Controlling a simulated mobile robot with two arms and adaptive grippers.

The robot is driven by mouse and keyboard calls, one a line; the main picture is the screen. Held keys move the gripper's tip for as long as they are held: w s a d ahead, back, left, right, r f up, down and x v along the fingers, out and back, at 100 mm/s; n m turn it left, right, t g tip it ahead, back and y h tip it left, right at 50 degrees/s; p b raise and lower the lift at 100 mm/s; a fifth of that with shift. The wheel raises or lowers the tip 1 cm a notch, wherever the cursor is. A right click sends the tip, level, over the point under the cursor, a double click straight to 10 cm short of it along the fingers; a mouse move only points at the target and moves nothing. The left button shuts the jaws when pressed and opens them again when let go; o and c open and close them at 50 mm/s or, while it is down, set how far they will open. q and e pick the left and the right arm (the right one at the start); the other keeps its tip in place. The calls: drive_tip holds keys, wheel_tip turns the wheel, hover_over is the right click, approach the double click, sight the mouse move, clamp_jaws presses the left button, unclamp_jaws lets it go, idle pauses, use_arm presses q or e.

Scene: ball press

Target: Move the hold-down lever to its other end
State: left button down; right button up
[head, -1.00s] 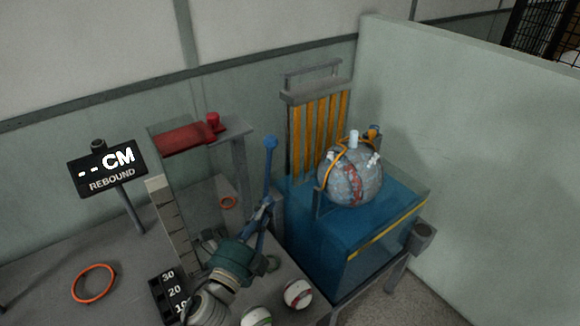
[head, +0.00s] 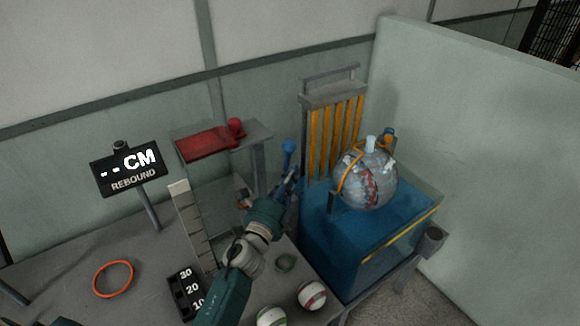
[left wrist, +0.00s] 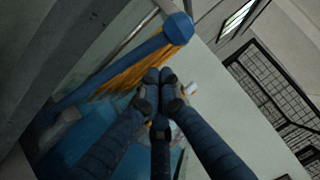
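The hold-down lever is a blue bar with a blue knob (head: 288,147), standing upright beside the blue tank in the head view. Its lower part is hidden behind my arm and gripper. In the left wrist view the lever (left wrist: 115,68) runs diagonally, with its knob at the upper right end. My left gripper (head: 291,182) is just below the knob in the head view. In the left wrist view its fingertips (left wrist: 160,80) are drawn together beside the bar, with nothing seen between them. I cannot tell whether they touch the lever. My right gripper is not in view.
A blue tank (head: 345,242) with a strapped grey ball (head: 366,182) stands right of the lever, before a yellow-barred frame (head: 335,130). A red-topped stand (head: 208,143) and ruler (head: 192,225) are left. Two striped balls (head: 312,295) and an orange ring (head: 113,279) lie on the table.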

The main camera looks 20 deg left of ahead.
sight(289, 160)
use_arm(q)
drive_tip(key=shift+w+a+r, duration=0.1)
drive_tip(key=shift+w+a, duration=0.35)
drive_tip(key=shift+a, duration=0.05)
drive_tip(key=shift+w+a+r, duration=0.4)
drive_tip(key=shift+w+a, duration=0.15)
drive_tip(key=shift+a, duration=0.15)
drive_tip(key=shift+f, duration=0.1)
